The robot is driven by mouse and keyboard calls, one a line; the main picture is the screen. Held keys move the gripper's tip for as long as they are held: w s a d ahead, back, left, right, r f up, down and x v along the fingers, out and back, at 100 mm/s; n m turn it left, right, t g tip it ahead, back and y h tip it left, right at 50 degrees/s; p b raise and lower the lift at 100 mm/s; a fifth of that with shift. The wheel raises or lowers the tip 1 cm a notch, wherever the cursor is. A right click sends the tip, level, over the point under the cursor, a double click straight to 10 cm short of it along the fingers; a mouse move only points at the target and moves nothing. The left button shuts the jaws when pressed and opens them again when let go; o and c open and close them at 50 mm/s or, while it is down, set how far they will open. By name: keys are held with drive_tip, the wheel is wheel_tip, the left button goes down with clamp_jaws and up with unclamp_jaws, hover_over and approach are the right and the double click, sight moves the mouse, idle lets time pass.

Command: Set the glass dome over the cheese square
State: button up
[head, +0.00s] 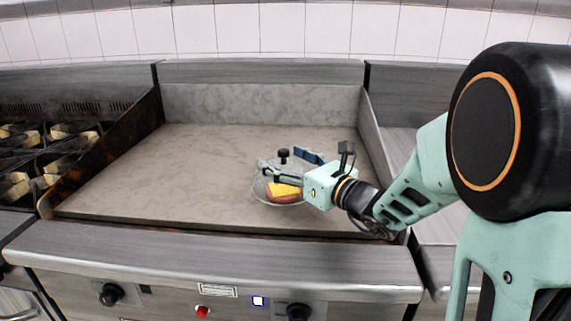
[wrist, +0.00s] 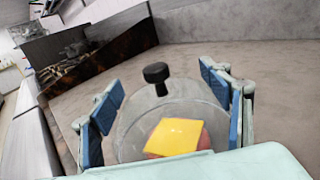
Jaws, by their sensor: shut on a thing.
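The clear glass dome (head: 261,186) with a black knob (head: 284,156) stands upright over the right front part of the flat griddle plate. My gripper (head: 288,164) is shut on its sides, one finger on each side. In the wrist view the dome (wrist: 140,115) fills the space between the blue finger pads, with its knob (wrist: 157,75) on top. The yellow cheese square (head: 284,189) shows through the glass, inside the dome's outline, on a reddish round piece; it also shows in the wrist view (wrist: 176,136). I cannot tell whether the dome's rim touches the plate.
The griddle plate (head: 170,175) is bare to the left and behind, with raised walls at the back and sides. Knobs and a red button (head: 202,311) sit on the front panel.

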drive_tip(key=shift+r, duration=0.15)
drive_tip(key=shift+f+b, duration=0.4)
drive_tip(key=shift+b, duration=0.05)
drive_tip(key=shift+f, duration=0.25)
drive_tip(key=o, duration=1.4)
drive_tip(key=shift+s+r+p, duration=0.1)
drive_tip(key=shift+r+p, duration=0.65)
drive_tip(key=shift+r, duration=0.15)
drive_tip(key=v, duration=1.2)
drive_tip(key=shift+f+p, duration=0.3)
drive_tip(key=shift+p, duration=0.05)
